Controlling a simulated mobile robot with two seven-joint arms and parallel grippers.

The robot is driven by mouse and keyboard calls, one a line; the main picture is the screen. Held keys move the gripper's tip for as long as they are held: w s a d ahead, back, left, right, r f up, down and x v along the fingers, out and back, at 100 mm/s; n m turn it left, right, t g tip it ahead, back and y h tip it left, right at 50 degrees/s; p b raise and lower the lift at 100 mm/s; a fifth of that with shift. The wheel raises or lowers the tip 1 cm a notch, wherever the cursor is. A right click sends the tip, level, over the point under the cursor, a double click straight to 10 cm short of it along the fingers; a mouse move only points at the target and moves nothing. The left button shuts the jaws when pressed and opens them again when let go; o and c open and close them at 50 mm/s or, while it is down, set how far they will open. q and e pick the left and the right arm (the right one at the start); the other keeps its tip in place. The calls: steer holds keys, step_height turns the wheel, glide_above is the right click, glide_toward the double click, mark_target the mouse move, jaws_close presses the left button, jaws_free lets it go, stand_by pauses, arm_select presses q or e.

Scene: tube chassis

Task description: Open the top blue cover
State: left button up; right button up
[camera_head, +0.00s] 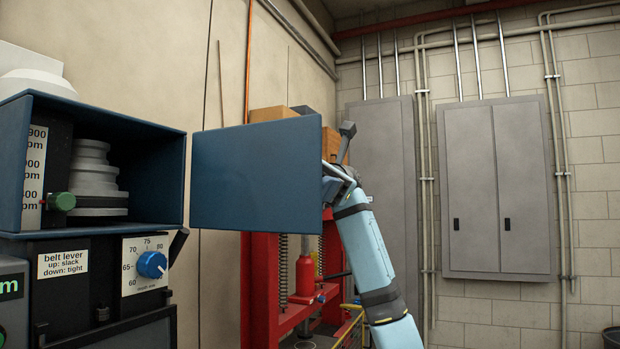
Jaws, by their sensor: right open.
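The blue cover (257,174) stands swung out to the right of the blue top housing (105,112) of the machine at left. The housing's front is open, showing a grey stepped pulley (97,178) and a green knob (62,201) inside. My right gripper (333,183) is at the cover's right edge, with its arm reaching up from the lower right. It is open. Part of it is hidden behind the cover, so I cannot tell whether it touches. My left gripper is not in view.
Below the housing are a blue dial (152,265) and a dark lever (178,246). A red press frame (262,290) stands behind the cover, with wooden boxes (273,114) above. Grey wall cabinets (497,190) are at the right. Open space lies right of my arm.

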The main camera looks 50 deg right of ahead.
steer(key=v, duration=1.3)
steer(key=shift+d, duration=0.35)
steer(key=shift+w, duration=0.2)
